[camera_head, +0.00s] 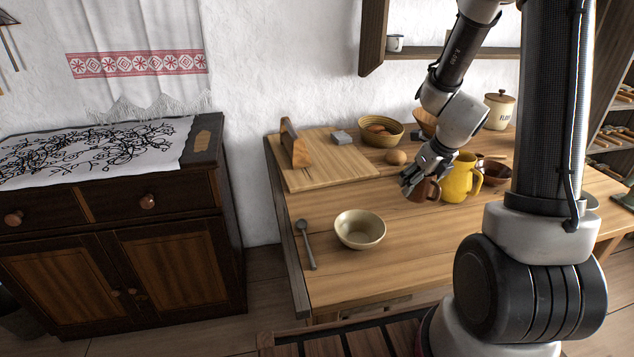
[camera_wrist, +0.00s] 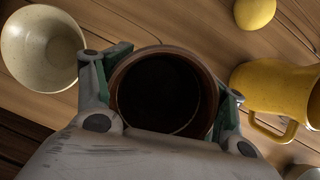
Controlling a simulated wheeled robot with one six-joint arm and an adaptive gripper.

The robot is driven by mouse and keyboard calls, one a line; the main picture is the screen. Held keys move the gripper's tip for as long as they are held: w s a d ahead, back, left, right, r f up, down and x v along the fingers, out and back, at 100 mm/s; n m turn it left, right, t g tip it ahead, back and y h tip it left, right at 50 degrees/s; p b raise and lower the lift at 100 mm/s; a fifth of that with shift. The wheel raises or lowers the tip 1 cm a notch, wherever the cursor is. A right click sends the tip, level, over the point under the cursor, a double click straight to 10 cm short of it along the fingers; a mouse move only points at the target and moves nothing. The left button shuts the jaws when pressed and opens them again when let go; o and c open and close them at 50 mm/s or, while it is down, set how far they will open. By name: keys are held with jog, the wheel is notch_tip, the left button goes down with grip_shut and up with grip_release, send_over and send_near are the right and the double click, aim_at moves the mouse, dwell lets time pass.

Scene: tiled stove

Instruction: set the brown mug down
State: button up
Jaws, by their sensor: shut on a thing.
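The brown mug (camera_head: 424,190) is at the wooden table, between the cream bowl and the yellow jug. My gripper (camera_head: 413,184) is shut on it. In the wrist view the mug (camera_wrist: 163,92) sits between the two fingers of my gripper (camera_wrist: 165,100), its round opening facing the camera and its inside dark. The mug looks upright. I cannot tell whether its base touches the tabletop. The wooden table (camera_head: 340,280) spreads out below and around it.
A yellow jug (camera_head: 459,178) stands close to the right of the mug. A cream bowl (camera_head: 360,229) and a spoon (camera_head: 306,245) lie to the left. A round yellowish item (camera_head: 396,157) and a basket (camera_head: 381,130) are behind. The front middle of the table is clear.

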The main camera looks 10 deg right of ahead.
jog(key=shift+w+a+r+m, duration=0.1)
jog(key=shift+w+a+m, duration=0.15)
jog(key=shift+w+m, duration=0.2)
jog(key=shift+m+h, duration=0.3)
jog(key=shift+m, duration=0.05)
jog(key=shift+m, duration=0.3)
jog(key=shift+d+f, duration=0.1)
jog(key=shift+f, duration=4.9)
jog(key=o, duration=1.3)
jog(key=shift+f, duration=0.1)
